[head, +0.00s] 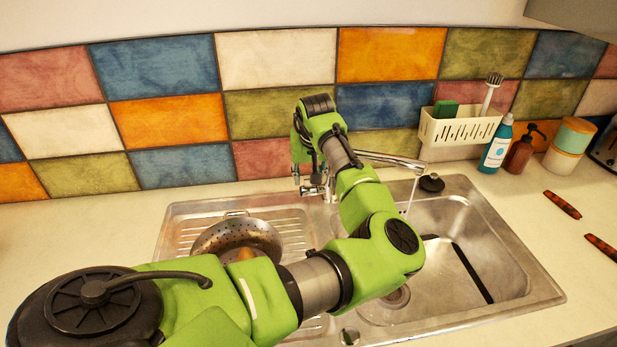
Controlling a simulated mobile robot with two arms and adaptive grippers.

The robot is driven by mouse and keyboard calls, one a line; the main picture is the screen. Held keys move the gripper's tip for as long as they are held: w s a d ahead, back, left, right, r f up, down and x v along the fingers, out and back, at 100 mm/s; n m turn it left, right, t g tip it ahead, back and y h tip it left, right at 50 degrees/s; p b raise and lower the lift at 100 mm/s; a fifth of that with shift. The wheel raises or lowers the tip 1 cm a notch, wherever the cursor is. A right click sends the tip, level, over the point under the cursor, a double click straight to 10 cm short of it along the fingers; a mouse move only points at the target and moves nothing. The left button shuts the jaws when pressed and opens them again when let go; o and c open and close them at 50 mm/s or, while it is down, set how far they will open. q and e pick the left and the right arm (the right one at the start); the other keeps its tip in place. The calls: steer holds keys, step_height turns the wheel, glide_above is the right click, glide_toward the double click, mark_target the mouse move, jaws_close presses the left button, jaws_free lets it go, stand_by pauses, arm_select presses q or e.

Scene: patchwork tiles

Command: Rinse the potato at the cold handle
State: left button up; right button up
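My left arm reaches across the sink (515,255) to the tap (385,158). My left gripper (312,178) is at the tap's base by the handles, small and mostly hidden by its own wrist; its fingers cannot be made out. A thin stream of water (411,195) falls from the spout into the right-hand basin. A metal colander (215,236) stands on the drainboard, partly behind my arm. A tan-brown shape shows at its near side; I cannot tell whether it is the potato. No potato shows clearly elsewhere. My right gripper is not in view.
A cream caddy (455,132) with a green sponge and brush hangs on the tiles. A blue bottle (496,147), brown soap dispenser (521,150) and striped canister (567,147) stand at right. A black plug (431,184) lies behind the basin. Two red-brown items (562,204) lie on the right counter.

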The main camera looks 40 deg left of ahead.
arm_select(q)
steer(key=shift+x, duration=1.2)
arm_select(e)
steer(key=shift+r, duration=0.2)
arm_select(q)
jaws_close()
steer(key=g+h+p, duration=0.1)
steer(key=p, duration=0.2)
steer(key=shift+w+a+r, duration=0.25)
steer(key=shift+a+r, duration=0.05)
steer(key=shift+r, duration=0.05)
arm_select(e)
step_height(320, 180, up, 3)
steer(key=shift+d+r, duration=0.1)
arm_select(q)
steer(key=shift+w+a+h+p, duration=0.25)
steer(key=shift+h+p, duration=0.15)
steer(key=shift+p, duration=0.4)
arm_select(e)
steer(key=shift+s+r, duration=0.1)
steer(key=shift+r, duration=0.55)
arm_select(q)
steer(key=shift+f+g+h, duration=0.2)
steer(key=shift+g+h, duration=0.1)
steer(key=shift+g, duration=0.2)
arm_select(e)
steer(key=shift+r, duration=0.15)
arm_select(q)
jaws_free()
